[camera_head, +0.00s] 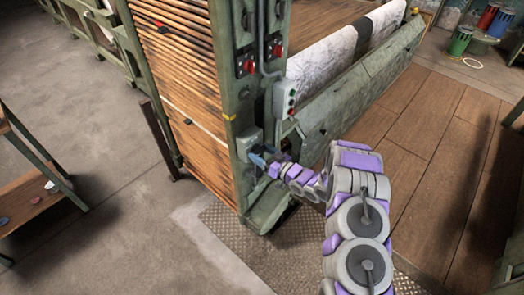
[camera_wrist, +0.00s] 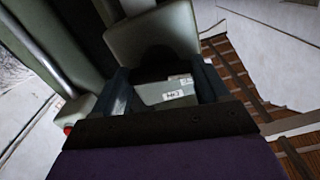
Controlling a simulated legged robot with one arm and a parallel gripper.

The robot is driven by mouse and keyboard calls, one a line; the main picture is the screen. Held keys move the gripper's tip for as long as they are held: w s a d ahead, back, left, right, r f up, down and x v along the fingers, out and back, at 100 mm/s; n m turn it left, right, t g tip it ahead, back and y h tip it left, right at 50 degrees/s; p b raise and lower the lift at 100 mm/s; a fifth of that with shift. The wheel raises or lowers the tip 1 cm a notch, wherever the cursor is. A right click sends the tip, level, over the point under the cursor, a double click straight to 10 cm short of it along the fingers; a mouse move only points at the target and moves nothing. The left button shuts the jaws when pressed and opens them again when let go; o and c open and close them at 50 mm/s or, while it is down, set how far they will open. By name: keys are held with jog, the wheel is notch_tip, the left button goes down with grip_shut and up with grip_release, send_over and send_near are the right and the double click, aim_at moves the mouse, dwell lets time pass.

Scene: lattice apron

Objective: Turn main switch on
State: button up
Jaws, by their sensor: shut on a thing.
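The machine's green post (camera_head: 228,95) carries a grey-green switch box (camera_head: 247,142) low on its front, which I take to be the main switch. My gripper (camera_head: 261,158) is at the front of this box, shut on a part of it. In the wrist view my gripper (camera_wrist: 165,98) has one dark finger on each side of a pale grey-green part (camera_wrist: 158,90) with small white labels. A rounded grey-green housing (camera_wrist: 155,38) stands just beyond. The fingers hide the gripped part in the head view, and I cannot read the switch's position.
Red knobs on black plates (camera_head: 245,66) sit higher on the post. A grey push-button box (camera_head: 286,98) hangs right of it, above my gripper. A patterned metal plate (camera_head: 228,232) lies on the floor below. The wooden floor (camera_head: 440,130) at right is mostly clear.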

jog(key=m+p, duration=0.4)
jog(key=shift+d+r, duration=0.1)
jog(key=shift+r, duration=0.1)
jog(key=m+p, duration=0.2)
jog(key=m, duration=0.2)
jog(key=shift+w+f, duration=0.1)
jog(key=m+p, duration=0.1)
jog(key=m, duration=0.3)
jog(key=shift+d+f+m, duration=0.1)
jog(key=shift+m, duration=0.2)
jog(key=shift+f+m+p, duration=0.1)
jog(key=shift+m+p, duration=0.2)
jog(key=shift+m, duration=1.3)
jog(key=shift+f, duration=0.1)
jog(key=o, duration=1)
jog(key=shift+w+d, duration=0.1)
jog(key=shift+w, duration=0.05)
jog(key=shift+c, duration=0.2)
jog(key=shift+o, duration=0.5)
